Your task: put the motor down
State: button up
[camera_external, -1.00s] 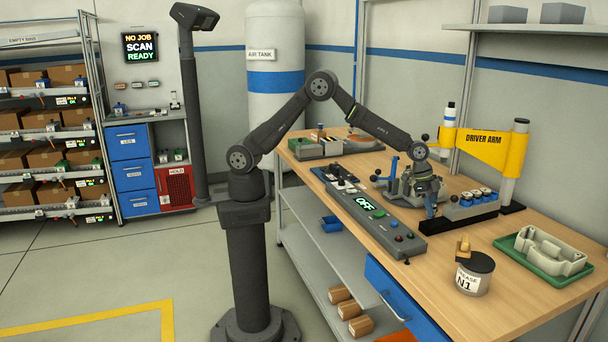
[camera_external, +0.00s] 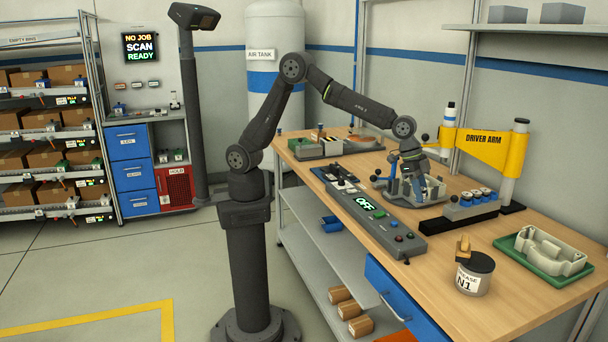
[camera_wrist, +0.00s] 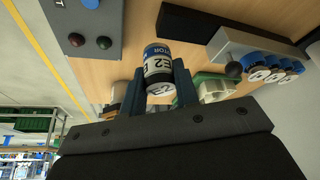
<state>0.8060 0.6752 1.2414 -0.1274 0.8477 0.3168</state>
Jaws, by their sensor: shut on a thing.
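The motor is a small cylinder with a blue band and a white "E2" label; in the wrist view the motor (camera_wrist: 158,68) sits between my blue fingers. My gripper (camera_wrist: 157,82) is shut on its sides. In the external view my gripper (camera_external: 418,188) points down over the bench, at the round grey fixture (camera_external: 380,181) with the blue handle. The motor is too small and covered there to make out clearly, and I cannot tell whether it touches the fixture.
The control box (camera_external: 370,212) showing OFF lies left of the fixture. Right of my gripper are a rack of blue-topped cylinders (camera_external: 470,206) and the yellow driver arm (camera_external: 490,150). A grease tub (camera_external: 474,276) and green tray (camera_external: 550,258) stand nearer. Bare wood (camera_external: 440,250) lies between.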

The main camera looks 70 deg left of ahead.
jog(key=s+d, duration=0.6)
jog(key=d, duration=0.6)
jog(key=w+f, duration=0.2)
jog(key=w, duration=0.1)
jog(key=w+a+f, duration=0.1)
jog(key=w+f, duration=0.1)
jog(key=w, duration=0.2)
jog(key=w+f, duration=0.2)
jog(key=w, duration=0.2)
jog(key=shift+a+f, duration=0.3)
jog(key=shift+a, duration=0.1)
jog(key=shift+f, duration=2.05)
jog(key=shift+f, duration=0.15)
jog(key=o, duration=1)
